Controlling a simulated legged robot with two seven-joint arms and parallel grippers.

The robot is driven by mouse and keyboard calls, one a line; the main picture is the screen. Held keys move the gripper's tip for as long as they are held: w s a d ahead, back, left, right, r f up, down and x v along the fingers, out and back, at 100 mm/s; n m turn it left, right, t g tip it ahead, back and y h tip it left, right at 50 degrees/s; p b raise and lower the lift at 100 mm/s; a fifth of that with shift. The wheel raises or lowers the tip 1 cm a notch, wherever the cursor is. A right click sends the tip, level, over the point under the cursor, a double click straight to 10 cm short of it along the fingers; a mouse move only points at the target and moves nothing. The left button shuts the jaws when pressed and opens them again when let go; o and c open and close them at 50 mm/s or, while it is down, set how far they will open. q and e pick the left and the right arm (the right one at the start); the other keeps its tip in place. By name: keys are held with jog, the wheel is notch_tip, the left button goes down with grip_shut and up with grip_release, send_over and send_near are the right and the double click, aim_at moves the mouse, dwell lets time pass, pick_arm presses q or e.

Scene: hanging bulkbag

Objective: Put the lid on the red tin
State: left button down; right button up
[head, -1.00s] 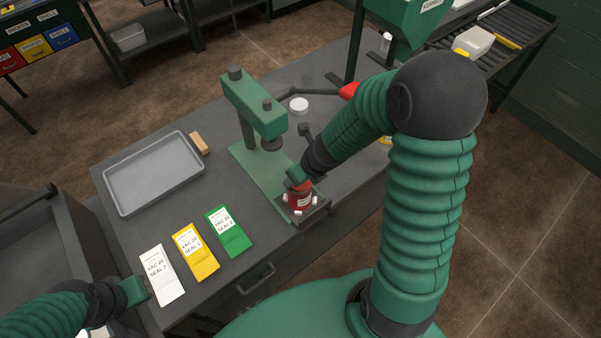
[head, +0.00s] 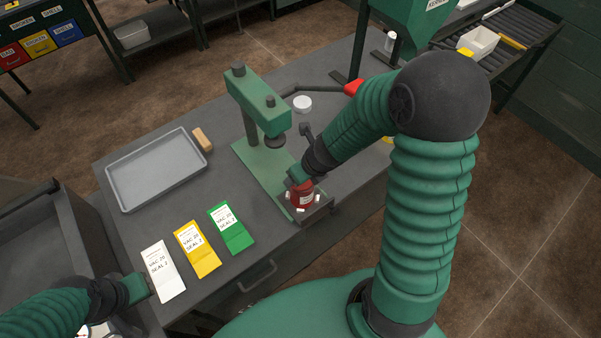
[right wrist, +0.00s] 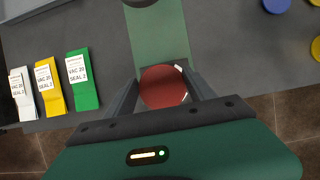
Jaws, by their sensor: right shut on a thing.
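The red tin (head: 304,199) stands upright on the base of the green press, at its front end, with small white pieces around it. My right gripper (right wrist: 164,88) is directly over it, its fingers on either side of a plain red disc, which looks like the red lid (right wrist: 164,86). The disc covers the tin's mouth in the right wrist view. I cannot tell whether it is seated or just above the rim. My left gripper (head: 142,287) is at the lower left, beside the white packet; its fingers are not clear.
The green press (head: 258,100) rises just behind the tin. A grey tray (head: 155,170) and white, yellow and green packets (head: 231,229) lie to the left. A white round item (head: 302,104) is behind. Blue (right wrist: 276,4) and yellow (right wrist: 317,48) discs lie to the right.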

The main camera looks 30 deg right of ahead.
jog(key=shift+f, duration=0.3)
dwell(0.5)
jog(key=shift+s, duration=0.2)
jog(key=o, duration=1.6)
jog(key=shift+f, duration=0.15)
jog(key=shift+o, duration=0.2)
jog(key=shift+w+d+r+p, duration=0.1)
jog(key=shift+w+r+p, duration=0.1)
jog(key=shift+r+p, duration=0.95)
notch_tip(320, 180, up, 5)
jog(key=p, duration=0.4)
